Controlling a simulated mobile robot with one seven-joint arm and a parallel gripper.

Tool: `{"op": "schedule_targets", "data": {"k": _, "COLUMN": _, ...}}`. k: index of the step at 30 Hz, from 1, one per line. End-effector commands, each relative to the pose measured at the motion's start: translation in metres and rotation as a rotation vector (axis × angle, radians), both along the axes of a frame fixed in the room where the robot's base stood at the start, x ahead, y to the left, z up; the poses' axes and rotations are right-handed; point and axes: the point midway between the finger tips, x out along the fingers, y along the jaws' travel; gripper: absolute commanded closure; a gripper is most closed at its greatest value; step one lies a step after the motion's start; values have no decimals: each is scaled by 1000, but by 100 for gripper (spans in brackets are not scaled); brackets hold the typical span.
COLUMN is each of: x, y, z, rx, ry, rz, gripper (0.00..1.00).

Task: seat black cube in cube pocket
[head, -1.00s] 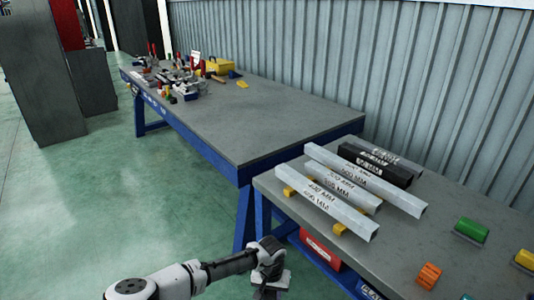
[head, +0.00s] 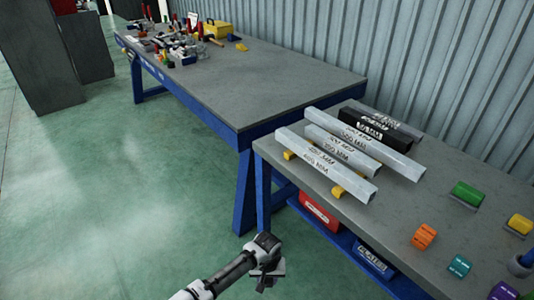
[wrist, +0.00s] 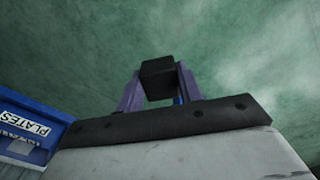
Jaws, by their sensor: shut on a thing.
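In the wrist view my gripper (wrist: 160,90) is shut on the black cube (wrist: 158,78), which sits between its two purple-grey fingers with green floor behind it. In the head view my gripper (head: 266,278) shows small at the bottom middle, over the floor in front of the right bench. The cube cannot be made out there. I cannot identify a cube pocket in either view.
The right bench (head: 368,222) carries light bars (head: 325,165), a black bar (head: 380,128), and small orange (head: 424,236), green (head: 468,194), yellow and teal blocks. A red bin (head: 320,213) and a blue PLATES bin (head: 372,258) sit beneath.

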Motion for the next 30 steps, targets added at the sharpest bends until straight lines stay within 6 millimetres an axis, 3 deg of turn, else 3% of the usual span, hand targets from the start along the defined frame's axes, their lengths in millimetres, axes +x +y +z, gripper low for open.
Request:
{"op": "schedule_targets", "data": {"k": 23, "x": -1, "y": 0, "z": 0, "rx": -2, "ry": 5, "rz": 4, "gripper": 91}}
{"op": "schedule_targets", "data": {"k": 30, "x": 10, "y": -7, "z": 8, "rx": -1, "ry": 5, "rz": -10, "gripper": 91}}
